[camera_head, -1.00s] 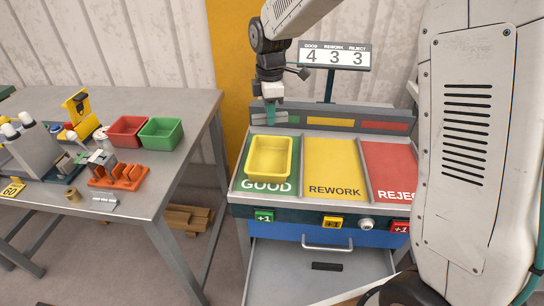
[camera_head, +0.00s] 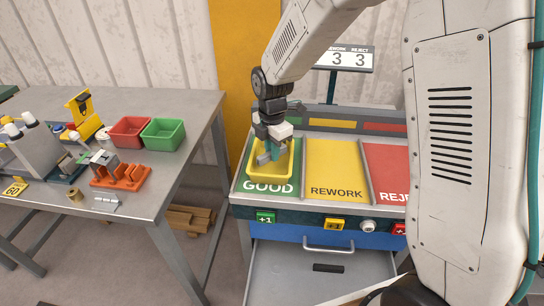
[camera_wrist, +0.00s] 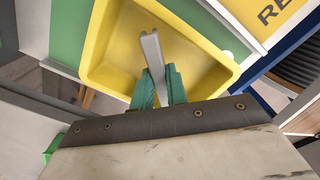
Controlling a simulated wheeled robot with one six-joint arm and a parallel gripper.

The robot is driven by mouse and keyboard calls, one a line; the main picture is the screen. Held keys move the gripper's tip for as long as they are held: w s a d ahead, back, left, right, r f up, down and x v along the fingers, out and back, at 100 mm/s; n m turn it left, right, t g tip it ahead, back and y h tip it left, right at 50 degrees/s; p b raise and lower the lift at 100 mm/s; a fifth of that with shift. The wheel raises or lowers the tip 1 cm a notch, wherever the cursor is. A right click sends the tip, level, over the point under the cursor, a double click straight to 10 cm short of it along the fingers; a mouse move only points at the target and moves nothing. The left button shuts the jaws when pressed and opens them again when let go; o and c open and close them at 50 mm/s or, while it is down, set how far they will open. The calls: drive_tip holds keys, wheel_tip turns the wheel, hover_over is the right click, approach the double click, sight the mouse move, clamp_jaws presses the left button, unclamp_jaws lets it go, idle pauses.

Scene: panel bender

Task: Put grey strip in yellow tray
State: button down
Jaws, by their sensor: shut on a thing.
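The yellow tray (camera_head: 284,172) stands on the green GOOD section of the sorting bench. My gripper (camera_head: 268,155) is at the tray, in front of its left and middle part in the head view. In the wrist view my gripper's green fingers (camera_wrist: 160,88) are shut on the grey strip (camera_wrist: 152,52), which stands out past the fingertips over the tray's inside. The tray (camera_wrist: 98,52) also shows there around the strip. I cannot tell whether the strip touches the tray floor. In the head view the strip is mostly hidden by the gripper.
The yellow REWORK section (camera_head: 335,168) and red REJECT section (camera_head: 385,170) are bare. A drawer (camera_head: 290,285) is open below. The left table holds a red bin (camera_head: 130,131), a green bin (camera_head: 163,134) and an orange fixture (camera_head: 122,177). A count sign (camera_head: 345,58) stands behind the bench.

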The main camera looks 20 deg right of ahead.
drive_tip(key=shift+f, duration=1.15)
drive_tip(key=shift+f, duration=0.15)
drive_tip(key=c, duration=1.4)
unclamp_jaws()
wheel_tip(320, 180, up, 12)
drive_tip(key=shift+r, duration=0.1)
drive_tip(key=s+d+r+m, duration=0.3)
drive_tip(key=s+r+m, duration=0.25)
drive_tip(key=s, duration=0.25)
drive_tip(key=s+d+r+m, duration=0.4)
drive_tip(key=s+m, duration=0.2)
drive_tip(key=s, duration=0.2)
drive_tip(key=s+d+m, duration=0.1)
drive_tip(key=s+m, duration=0.2)
drive_tip(key=s, duration=0.2)
drive_tip(key=s+d+m, duration=0.1)
drive_tip(key=s+m, duration=0.3)
drive_tip(key=s, duration=0.1)
drive_tip(key=s+m+t, duration=0.1)
drive_tip(key=s+m, duration=0.3)
drive_tip(key=s, duration=0.1)
drive_tip(key=shift+d+f, duration=0.2)
drive_tip(key=shift+d, duration=0.2)
